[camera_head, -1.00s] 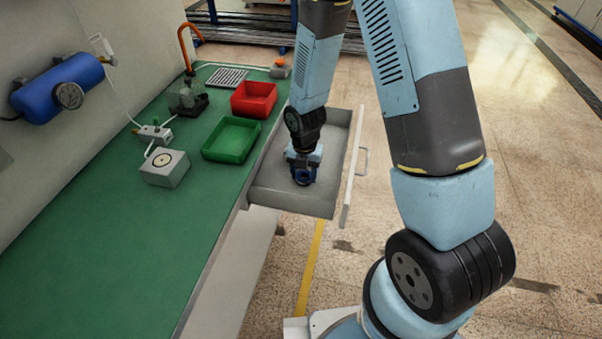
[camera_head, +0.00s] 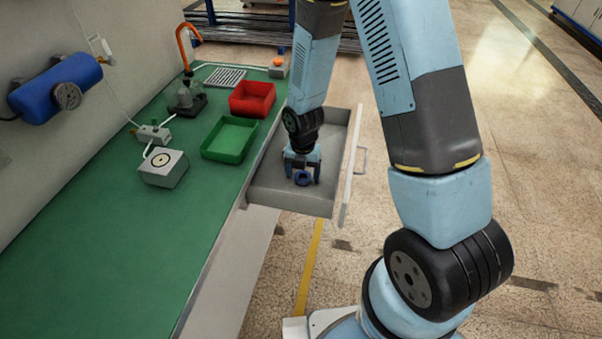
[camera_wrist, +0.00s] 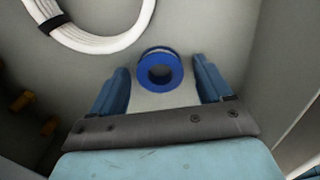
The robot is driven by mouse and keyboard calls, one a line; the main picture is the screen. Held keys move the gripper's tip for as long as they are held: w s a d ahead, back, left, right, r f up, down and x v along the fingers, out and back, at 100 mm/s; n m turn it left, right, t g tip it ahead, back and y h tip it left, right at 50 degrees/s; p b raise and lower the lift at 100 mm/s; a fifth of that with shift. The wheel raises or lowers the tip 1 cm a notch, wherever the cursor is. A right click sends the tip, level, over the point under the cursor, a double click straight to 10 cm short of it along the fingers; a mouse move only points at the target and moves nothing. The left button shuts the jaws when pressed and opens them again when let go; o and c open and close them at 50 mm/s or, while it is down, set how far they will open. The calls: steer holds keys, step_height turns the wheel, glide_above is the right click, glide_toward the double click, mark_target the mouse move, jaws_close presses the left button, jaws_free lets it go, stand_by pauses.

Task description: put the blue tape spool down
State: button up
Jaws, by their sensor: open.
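The blue tape spool (camera_head: 303,179) lies in the open drawer (camera_head: 282,196), on its floor. In the wrist view my gripper (camera_wrist: 162,80) has clear gaps between the spool and both blue fingers. Nothing is held.
A coiled white cable (camera_wrist: 98,42) with a black tie lies in the drawer beside the spool. The green tray (camera_head: 229,140) and red tray (camera_head: 252,98) stand on the green bench (camera_head: 95,240). The drawer walls are close around my gripper.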

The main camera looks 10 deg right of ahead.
step_height(320, 180, up, 12)
stand_by(0.6)
step_height(320, 180, up, 12)
steer(key=m+t, duration=0.2)
steer(key=m, duration=0.7)
glide_above(303, 176)
steer(key=s+d, duration=0.1)
steer(key=d, duration=0.5)
steer(key=s+d+r+m+t, duration=0.1)
steer(key=s+d+r+m, duration=0.3)
steer(key=r+m, duration=0.4)
steer(key=s+d+r+m+t, duration=0.1)
steer(key=s+d+r+m, duration=0.2)
steer(key=s+r+m, duration=0.2)
steer(key=s+d+r+m+t, duration=0.1)
steer(key=s+d+r+m, duration=0.1)
steer(key=s+r+m, duration=0.3)
steer(key=s+m, duration=0.3)
steer(key=m, duration=0.2)
steer(key=shift+d+t, duration=0.3)
steer(key=shift+d, duration=0.1)
steer(key=shift+c, duration=0.4)
